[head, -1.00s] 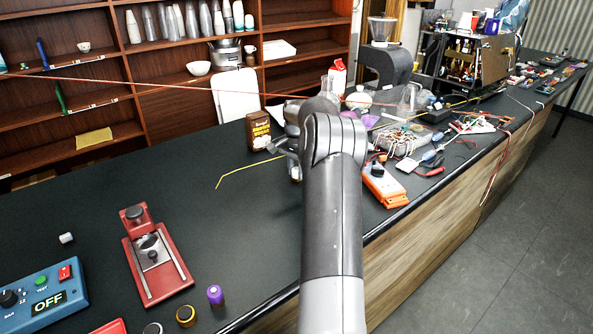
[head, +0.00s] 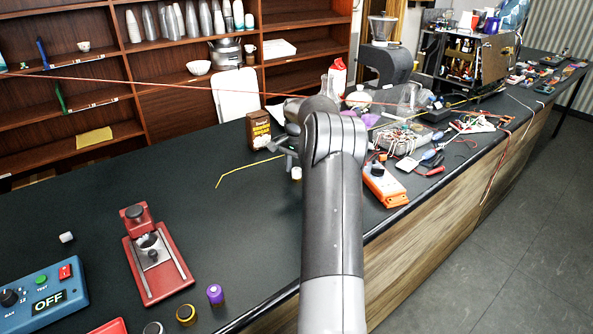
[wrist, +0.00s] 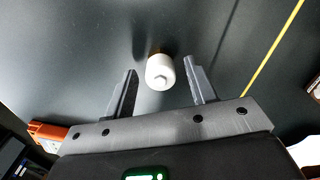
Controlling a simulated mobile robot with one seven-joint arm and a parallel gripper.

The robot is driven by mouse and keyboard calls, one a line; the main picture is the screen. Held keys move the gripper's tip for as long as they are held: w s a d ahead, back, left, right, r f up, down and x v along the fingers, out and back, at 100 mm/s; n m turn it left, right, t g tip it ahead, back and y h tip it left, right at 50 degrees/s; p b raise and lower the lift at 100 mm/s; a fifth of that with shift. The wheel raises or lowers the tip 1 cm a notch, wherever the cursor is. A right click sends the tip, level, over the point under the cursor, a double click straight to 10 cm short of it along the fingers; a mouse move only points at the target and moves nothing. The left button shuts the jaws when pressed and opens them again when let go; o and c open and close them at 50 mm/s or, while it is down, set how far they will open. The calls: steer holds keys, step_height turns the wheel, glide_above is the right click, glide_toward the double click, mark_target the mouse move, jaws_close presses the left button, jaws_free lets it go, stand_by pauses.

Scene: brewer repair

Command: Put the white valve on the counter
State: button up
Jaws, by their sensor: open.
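The white valve (wrist: 160,72) is a short white cylinder with a hexagonal end and a bit of brass colour behind it. In the wrist view it shows between and slightly beyond the fingertips of my open gripper (wrist: 161,68), with dark gaps on both sides. In the head view the white valve (head: 296,173) appears to stand upright on the dark counter (head: 240,215), just below my gripper (head: 284,149). My forearm hides part of the area beside it.
A yellow wire (head: 245,168) lies to the left of the valve, and a brown tin (head: 258,130) stands behind. An orange device (head: 384,186) and cluttered wiring (head: 405,138) are to the right. The counter at front left of the valve is clear. A red stand (head: 155,262) is nearer.

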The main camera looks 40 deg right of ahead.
mark_target(296, 169)
step_height(296, 169, up, 11)
steer(key=s+a+r+n+t, duration=0.1)
steer(key=s+a+r+n, duration=0.25)
steer(key=a, duration=0.55)
steer(key=s+a+r+n+t+h, duration=0.1)
steer(key=s+a+r+n, duration=0.1)
steer(key=s+a+r, duration=0.45)
steer(key=s+a+r+n, duration=0.1)
steer(key=a+r+n, duration=0.1)
steer(key=a, duration=0.8)
steer(key=s+a+f+n+t, duration=0.1)
steer(key=s+a+f+n, duration=0.1)
steer(key=s+a, duration=0.2)
steer(key=s+a+f+n+t, duration=0.1)
steer(key=s+a+f+n, duration=0.2)
steer(key=s, duration=0.8)
steer(key=s+a+f+n+t+y, duration=0.1)
steer(key=s+a+f+n, duration=0.2)
steer(key=s+a, duration=0.4)
steer(key=shift+s+t, duration=0.3)
steer(key=shift+s, duration=0.2)
